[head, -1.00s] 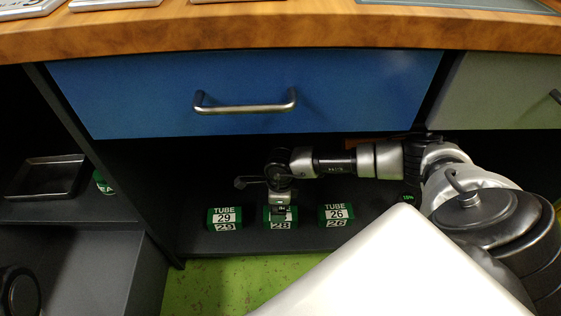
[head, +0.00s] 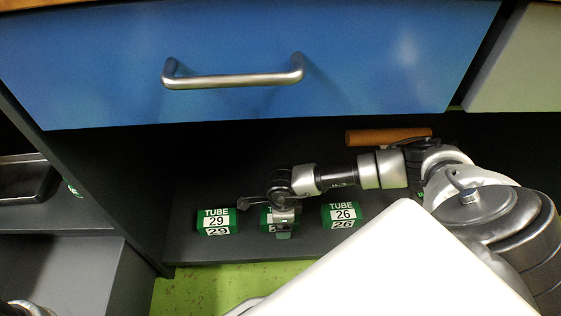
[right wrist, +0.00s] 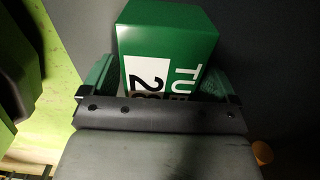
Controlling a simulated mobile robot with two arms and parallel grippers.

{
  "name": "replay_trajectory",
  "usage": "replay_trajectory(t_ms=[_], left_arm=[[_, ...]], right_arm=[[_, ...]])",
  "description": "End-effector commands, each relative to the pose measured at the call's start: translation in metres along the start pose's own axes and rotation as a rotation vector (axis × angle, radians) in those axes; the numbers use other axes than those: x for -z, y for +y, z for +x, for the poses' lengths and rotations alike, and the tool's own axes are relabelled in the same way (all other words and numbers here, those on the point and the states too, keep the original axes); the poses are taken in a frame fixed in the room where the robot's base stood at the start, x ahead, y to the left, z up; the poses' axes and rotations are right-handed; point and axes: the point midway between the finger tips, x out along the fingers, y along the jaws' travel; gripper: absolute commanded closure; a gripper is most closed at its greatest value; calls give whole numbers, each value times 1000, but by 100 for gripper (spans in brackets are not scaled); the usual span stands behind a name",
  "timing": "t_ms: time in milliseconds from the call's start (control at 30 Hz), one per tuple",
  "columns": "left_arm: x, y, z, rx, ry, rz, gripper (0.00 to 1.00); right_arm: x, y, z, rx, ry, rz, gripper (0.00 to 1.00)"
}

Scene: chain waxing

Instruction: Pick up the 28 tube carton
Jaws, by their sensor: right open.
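The 28 tube carton (head: 265,219) is a small green box with a white label on the dark lower shelf, partly hidden behind my right gripper (head: 283,231). Its label shows only in part. In the right wrist view the carton (right wrist: 168,32) stands between the two green-padded fingers of my right gripper (right wrist: 157,84). The fingers are open on either side of it; I cannot tell whether they touch it. My left gripper is not in view.
The 29 carton (head: 216,222) stands to the left and the 26 carton (head: 341,216) to the right, both close. A blue drawer (head: 330,60) with a metal handle (head: 233,78) overhangs the shelf. A brown bar (head: 388,136) lies farther back.

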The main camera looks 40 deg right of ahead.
Motion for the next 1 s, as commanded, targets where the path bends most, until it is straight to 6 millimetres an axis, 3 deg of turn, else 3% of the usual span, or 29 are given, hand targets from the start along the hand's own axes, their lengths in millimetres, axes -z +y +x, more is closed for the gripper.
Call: replay_trajectory(t_ms=[267, 667, 1000], left_arm=[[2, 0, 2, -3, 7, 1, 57], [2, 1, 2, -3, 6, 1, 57], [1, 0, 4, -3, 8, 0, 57]], right_arm=[[0, 2, 3, 0, -1, 0, 11], [0, 2, 3, 0, -1, -1, 69], [-1, 0, -1, 1, -1, 0, 69]])
